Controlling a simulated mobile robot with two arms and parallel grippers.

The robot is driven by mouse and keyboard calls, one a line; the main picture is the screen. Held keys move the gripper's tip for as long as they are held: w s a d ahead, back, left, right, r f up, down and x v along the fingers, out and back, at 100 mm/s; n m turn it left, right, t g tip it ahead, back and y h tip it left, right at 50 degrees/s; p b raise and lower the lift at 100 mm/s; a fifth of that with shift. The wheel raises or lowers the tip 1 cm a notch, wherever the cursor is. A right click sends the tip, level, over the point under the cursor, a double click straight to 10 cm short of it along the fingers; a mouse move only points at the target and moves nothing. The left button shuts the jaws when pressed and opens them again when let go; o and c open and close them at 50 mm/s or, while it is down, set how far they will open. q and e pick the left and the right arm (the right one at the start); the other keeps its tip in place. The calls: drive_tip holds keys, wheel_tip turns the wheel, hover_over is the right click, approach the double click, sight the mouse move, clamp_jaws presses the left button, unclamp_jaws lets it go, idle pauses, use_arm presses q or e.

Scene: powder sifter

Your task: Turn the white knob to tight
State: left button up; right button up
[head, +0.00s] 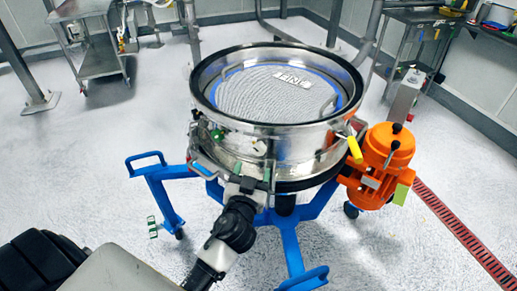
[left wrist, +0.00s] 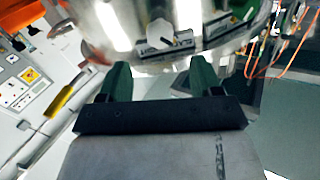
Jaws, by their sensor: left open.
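The sifter is a round steel drum (head: 255,160) on a blue stand. A small white knob (left wrist: 160,29) shows on the drum's side in the left wrist view, in front of a dark-edged label. It also seems to show as a small pale spot (head: 258,149) in the head view. My left gripper (left wrist: 160,72) has its two green fingers spread apart with nothing between them. The knob lies beyond the fingertips, roughly centred between them, and is not gripped. In the head view the left gripper (head: 251,179) is at the drum's near lower side. My right gripper is not in view.
An orange motor (head: 382,160) and a yellow handle (head: 354,148) are at the drum's right side. The blue stand's legs (head: 155,180) spread around the base. A steel cart (head: 92,52) stands at the back left. The floor at the left is clear.

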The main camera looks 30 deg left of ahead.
sight(259, 151)
use_arm(q)
drive_tip(key=p+x, duration=0.1)
drive_tip(key=x, duration=0.5)
drive_tip(key=shift+w+a, duration=0.15)
drive_tip(key=shift+w, duration=0.05)
drive_tip(key=shift+p+x, duration=0.35)
drive_tip(key=shift+x, duration=0.45)
drive_tip(key=shift+f, duration=0.1)
drive_tip(key=shift+c, duration=0.2)
drive_tip(key=c, duration=0.9)
